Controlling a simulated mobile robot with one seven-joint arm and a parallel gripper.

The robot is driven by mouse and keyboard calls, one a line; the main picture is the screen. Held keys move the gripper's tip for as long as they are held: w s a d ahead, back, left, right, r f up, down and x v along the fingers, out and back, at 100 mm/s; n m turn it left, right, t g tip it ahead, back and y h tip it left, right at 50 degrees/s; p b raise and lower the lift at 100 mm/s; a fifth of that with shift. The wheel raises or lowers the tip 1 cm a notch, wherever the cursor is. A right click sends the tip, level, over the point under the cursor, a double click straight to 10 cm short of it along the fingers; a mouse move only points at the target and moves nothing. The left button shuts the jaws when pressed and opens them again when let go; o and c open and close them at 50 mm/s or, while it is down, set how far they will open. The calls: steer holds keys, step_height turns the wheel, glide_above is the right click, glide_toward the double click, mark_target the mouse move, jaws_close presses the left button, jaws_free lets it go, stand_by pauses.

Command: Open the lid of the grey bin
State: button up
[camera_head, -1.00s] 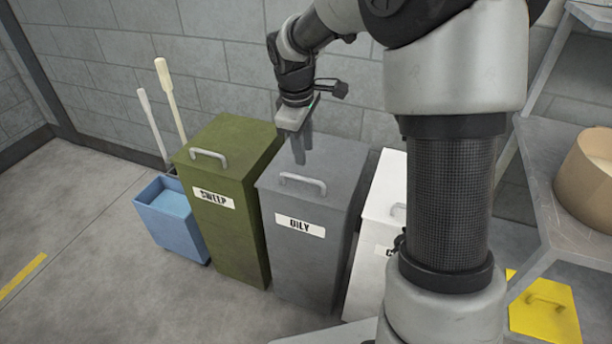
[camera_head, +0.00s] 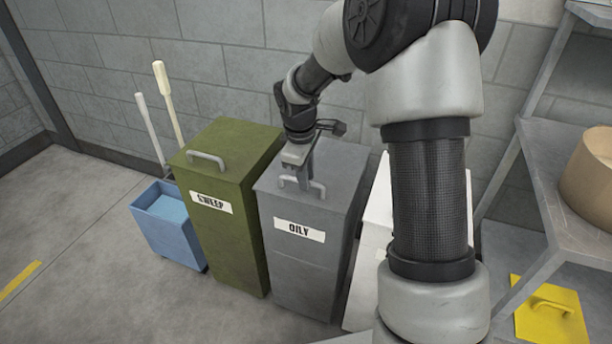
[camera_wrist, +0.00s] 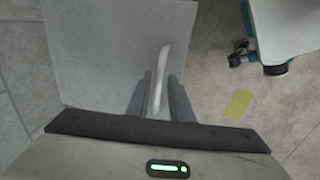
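The grey bin (camera_head: 305,255), labelled OILY, stands between a green bin and a white bin. Its lid (camera_head: 335,165) lies flat and closed, with a grey bar handle (camera_head: 318,190) near the front edge. My gripper (camera_head: 304,180) points down at the handle. In the wrist view, the handle (camera_wrist: 161,70) runs between the two fingers of my gripper (camera_wrist: 160,92). The fingers look apart, with narrow gaps beside the handle; firm contact is not visible. The lid (camera_wrist: 100,60) fills the upper left of that view.
The green SWEEP bin (camera_head: 228,230) stands close on the left, with a blue bucket (camera_head: 170,225) beyond it. The white bin (camera_head: 368,245) is close on the right, partly behind my arm. A block wall is behind; a shelf (camera_head: 560,180) stands at the right.

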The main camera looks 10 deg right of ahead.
jaws_close()
steer(key=shift+r, duration=0.15)
